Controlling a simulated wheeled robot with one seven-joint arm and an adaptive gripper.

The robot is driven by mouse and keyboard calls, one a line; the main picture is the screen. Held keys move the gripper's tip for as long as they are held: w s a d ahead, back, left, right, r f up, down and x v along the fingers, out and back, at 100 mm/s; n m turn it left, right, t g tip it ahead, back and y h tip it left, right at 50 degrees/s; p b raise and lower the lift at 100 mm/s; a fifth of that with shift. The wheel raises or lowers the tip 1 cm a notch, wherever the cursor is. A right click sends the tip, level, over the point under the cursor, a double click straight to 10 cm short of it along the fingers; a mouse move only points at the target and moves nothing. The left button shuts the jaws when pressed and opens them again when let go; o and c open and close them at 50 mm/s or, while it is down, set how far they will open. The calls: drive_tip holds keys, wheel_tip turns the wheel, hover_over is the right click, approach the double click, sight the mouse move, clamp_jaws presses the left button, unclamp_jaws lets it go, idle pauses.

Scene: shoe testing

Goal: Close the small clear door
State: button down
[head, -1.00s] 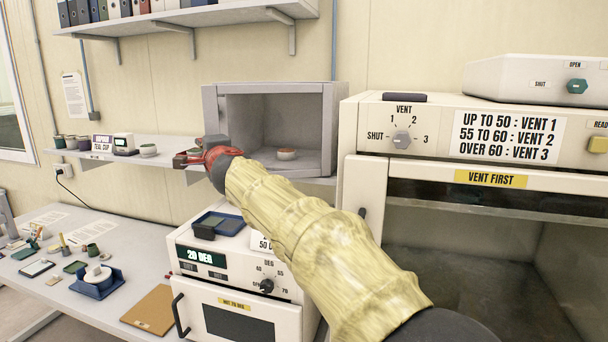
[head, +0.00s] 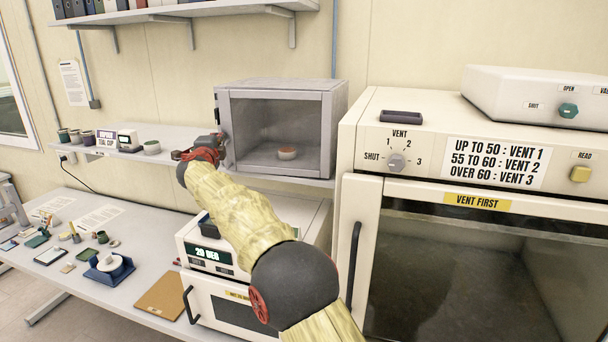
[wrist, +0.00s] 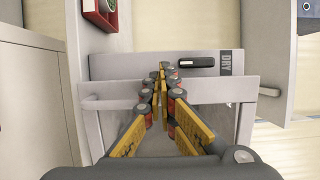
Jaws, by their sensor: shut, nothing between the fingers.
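The small grey cabinet (head: 338,125) stands on the wall shelf in the head view. Its clear door (head: 262,112) has a grey frame and lies across the front opening, looking flush or nearly so; I cannot tell whether a slight gap is left. A small reddish-brown cup (head: 287,153) shows through the pane. My gripper (head: 200,150) is at the lower left front of the cabinet, partly hidden by my arm. In the wrist view my gripper (wrist: 160,75) is shut and empty, its fingertips over a grey frame bar (wrist: 205,90); contact is unclear.
A big oven (head: 450,190) with a vent dial stands close on the right. A smaller oven (head: 215,255) sits below the cabinet. Cups and a small display (head: 127,140) are on the shelf to the left. The long table (head: 90,270) holds a tray and small items.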

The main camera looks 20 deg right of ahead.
drive_tip(key=w+p, duration=0.1)
drive_tip(key=w+d+m+h+p, duration=0.1)
drive_tip(key=p, duration=0.1)
drive_tip(key=w+d+h+p, duration=0.1)
drive_tip(key=p, duration=0.1)
drive_tip(key=shift+w+r+g, duration=0.15)
drive_tip(key=shift+w+g, duration=0.15)
drive_tip(key=shift+g, duration=0.1)
drive_tip(key=shift+d+m, duration=0.1)
drive_tip(key=shift+m, duration=0.2)
